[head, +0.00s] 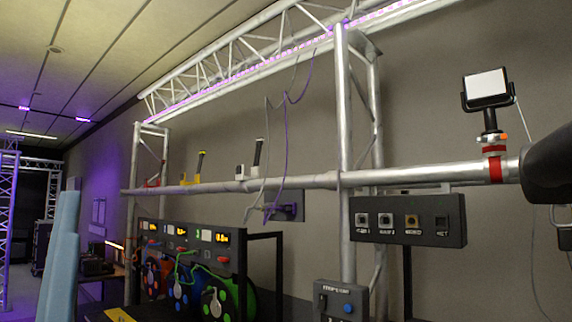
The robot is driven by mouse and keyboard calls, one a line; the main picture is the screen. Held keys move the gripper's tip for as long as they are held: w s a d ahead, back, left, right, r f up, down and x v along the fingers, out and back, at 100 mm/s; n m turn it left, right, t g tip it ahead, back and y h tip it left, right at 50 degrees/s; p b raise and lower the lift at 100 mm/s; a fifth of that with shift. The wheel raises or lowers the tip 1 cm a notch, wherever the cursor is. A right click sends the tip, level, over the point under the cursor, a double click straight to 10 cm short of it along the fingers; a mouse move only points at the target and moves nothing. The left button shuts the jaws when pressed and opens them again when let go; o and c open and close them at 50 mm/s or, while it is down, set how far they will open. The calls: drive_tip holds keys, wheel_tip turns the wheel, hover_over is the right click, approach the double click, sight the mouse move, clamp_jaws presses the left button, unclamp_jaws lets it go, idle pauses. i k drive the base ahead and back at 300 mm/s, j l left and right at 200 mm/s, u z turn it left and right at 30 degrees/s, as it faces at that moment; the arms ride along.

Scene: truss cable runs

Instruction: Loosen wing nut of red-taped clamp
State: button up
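A clamp with red tape (494,168) sits around the horizontal silver pipe (420,175) at the right. A lamp with a white face (487,85) stands upright above it on a dark mount. A small orange part (504,137) shows at the clamp's upper right; I cannot tell whether it is the wing nut. A dark rounded shape, which looks like part of my arm, enters from the right edge and covers the pipe just right of the clamp.
A black switch panel (408,221) hangs below the pipe. Purple cables (284,135) hang from the upper truss (236,60). Cable reels (215,300) stand at the lower left.

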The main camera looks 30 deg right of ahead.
sight(491, 138)
drive_tip(key=z, duration=0.5)
drive_tip(key=l+z, duration=0.15)
drive_tip(key=z, duration=0.35)
drive_tip(key=l+z, duration=0.15)
drive_tip(key=z, duration=0.35)
drive_tip(key=l+z, duration=0.1)
drive_tip(key=z, duration=0.4)
drive_tip(key=l+z, duration=0.1)
drive_tip(key=z, duration=0.4)
